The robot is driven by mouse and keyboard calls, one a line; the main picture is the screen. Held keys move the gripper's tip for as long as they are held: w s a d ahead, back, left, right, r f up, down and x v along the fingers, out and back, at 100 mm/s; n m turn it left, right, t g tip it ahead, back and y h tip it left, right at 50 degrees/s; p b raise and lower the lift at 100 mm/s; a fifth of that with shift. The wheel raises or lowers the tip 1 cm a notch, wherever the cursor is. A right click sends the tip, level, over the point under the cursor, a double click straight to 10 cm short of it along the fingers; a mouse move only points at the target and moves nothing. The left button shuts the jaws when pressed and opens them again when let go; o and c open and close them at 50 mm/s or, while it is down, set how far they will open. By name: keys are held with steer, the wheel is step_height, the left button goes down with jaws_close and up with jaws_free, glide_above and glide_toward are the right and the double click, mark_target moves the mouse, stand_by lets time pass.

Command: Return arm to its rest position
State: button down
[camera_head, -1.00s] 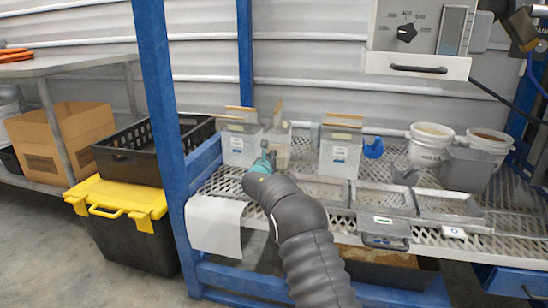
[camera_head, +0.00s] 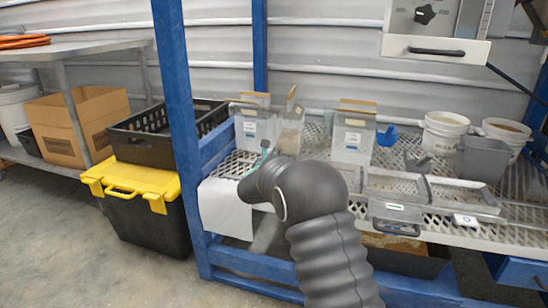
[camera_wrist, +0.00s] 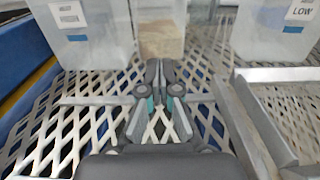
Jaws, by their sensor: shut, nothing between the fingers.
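My arm rises from the bottom of the head view, and its dark ribbed sleeve bends over the front edge of the shelf. My gripper shows in the wrist view (camera_wrist: 161,75) with its two dark fingers together and nothing between them. It points over the bare mesh shelf (camera_wrist: 75,122) toward a clear bin with tan material (camera_wrist: 162,30). In the head view the gripper is mostly hidden behind my arm; only a small teal part shows.
Labelled clear bins (camera_head: 353,135) stand on the shelf, with grey trays (camera_head: 455,195) at right and white buckets (camera_head: 443,132) behind. A blue post (camera_head: 180,130) stands left of my arm. A yellow-lidded black tote (camera_head: 145,215) sits on the floor, with open floor in front.

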steer(key=shift+s+a, duration=0.15)
steer(key=shift+s, duration=0.25)
steer(key=s+d+r+m+g+h+p, duration=0.3)
steer(key=s+d+r+m+g+h, duration=0.15)
steer(key=s+d+r+m, duration=0.7)
steer(key=s+d+r+m+g+y+p, duration=0.15)
steer(key=s+d+m+g, duration=0.35)
steer(key=s+d, duration=0.65)
steer(key=s+a+r+m+g+y+p, duration=0.1)
steer(key=s+m+g+y+p, duration=0.15)
steer(key=s+m, duration=1.15)
steer(key=s+a+m+y+p, duration=0.1)
steer(key=s+a+y, duration=0.2)
steer(key=s, duration=0.6)
steer(key=s+a+f+y+p, duration=0.1)
steer(key=s+a+y+p, duration=0.1)
steer(key=s, duration=0.7)
steer(key=shift+s+a+f+m+y, duration=0.25)
steer(key=shift+a+m+y, duration=0.15)
steer(key=shift+a, duration=0.3)
